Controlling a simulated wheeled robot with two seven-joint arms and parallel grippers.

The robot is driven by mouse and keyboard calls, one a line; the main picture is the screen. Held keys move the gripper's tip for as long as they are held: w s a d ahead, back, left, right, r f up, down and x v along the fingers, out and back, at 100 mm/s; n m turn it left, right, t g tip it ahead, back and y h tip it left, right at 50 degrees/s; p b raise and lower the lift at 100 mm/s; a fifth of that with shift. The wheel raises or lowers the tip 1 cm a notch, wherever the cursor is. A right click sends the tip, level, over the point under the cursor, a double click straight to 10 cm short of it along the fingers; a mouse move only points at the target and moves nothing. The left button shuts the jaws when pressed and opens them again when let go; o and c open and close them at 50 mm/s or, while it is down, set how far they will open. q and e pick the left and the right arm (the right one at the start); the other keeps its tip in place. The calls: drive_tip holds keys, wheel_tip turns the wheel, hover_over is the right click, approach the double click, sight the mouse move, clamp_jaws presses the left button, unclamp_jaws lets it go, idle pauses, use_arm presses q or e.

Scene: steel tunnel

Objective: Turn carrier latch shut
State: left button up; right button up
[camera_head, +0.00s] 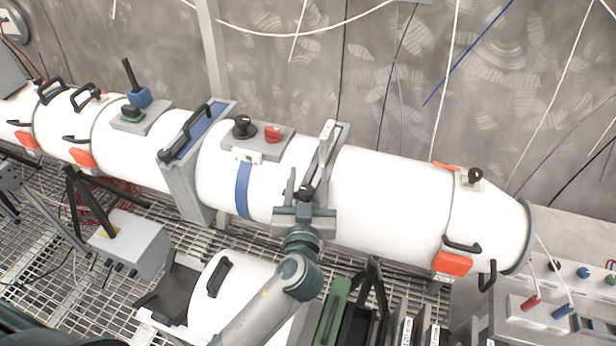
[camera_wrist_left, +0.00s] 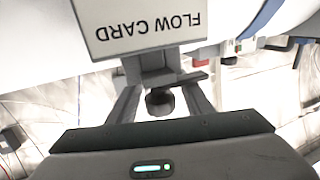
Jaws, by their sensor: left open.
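A pale plate lettered "FLOW CARD" (camera_wrist_left: 148,22) shows upside down at the top of the left wrist view. Below it a small round black knob (camera_wrist_left: 160,101) sits on a grey bracket; I take this knob to be the carrier latch. In the head view the black knob (camera_head: 306,192) is on the near side of the grey collar around the white tube. My left gripper (camera_head: 306,182) is open, with its fingers on either side of the knob. I cannot tell whether they touch it. The left wrist view also shows the fingers (camera_wrist_left: 162,98) around the knob. My right gripper is not in view.
The long white tube (camera_head: 390,195) runs across the scene. A grey panel with a black knob (camera_head: 243,126) and a red switch (camera_head: 272,133) is left of the collar. A second white cylinder (camera_head: 206,290) lies below. A control box (camera_head: 530,310) stands at lower right.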

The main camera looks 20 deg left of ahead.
use_arm(q)
drive_tip(key=c, duration=1.1)
drive_tip(key=shift+o, duration=0.2)
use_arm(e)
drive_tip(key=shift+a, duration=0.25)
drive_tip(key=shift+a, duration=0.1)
